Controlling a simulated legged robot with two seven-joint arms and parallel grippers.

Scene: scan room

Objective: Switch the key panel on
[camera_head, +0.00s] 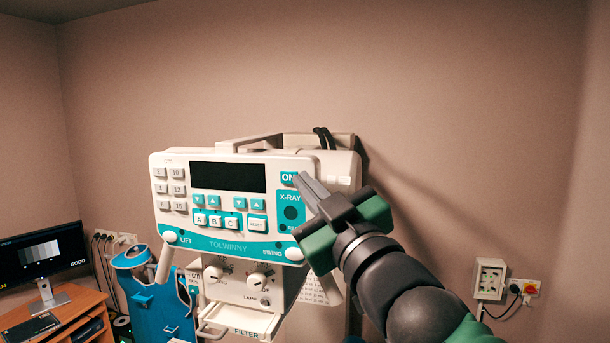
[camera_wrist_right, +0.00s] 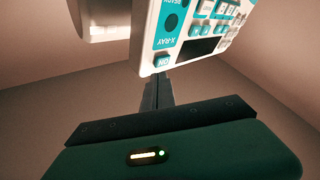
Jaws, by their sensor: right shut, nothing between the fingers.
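The white and teal key panel (camera_head: 227,207) faces me in the middle of the head view. Its display (camera_head: 228,177) is dark. The teal ON key (camera_head: 289,178) is at its upper right corner, above the X-RAY area. My right gripper (camera_head: 304,178) is shut and empty, with its fingertips right beside the ON key. In the right wrist view the fingertips (camera_wrist_right: 156,80) point at the panel's edge by the ON key (camera_wrist_right: 162,62). I cannot tell whether they touch it. My left gripper is not in view.
Below the panel is a unit with knobs (camera_head: 237,283) and a filter tray. A desk with a monitor (camera_head: 42,256) stands at the left, near a blue stand (camera_head: 155,300). A wall socket box (camera_head: 490,279) is at the right. The wall above the panel is bare.

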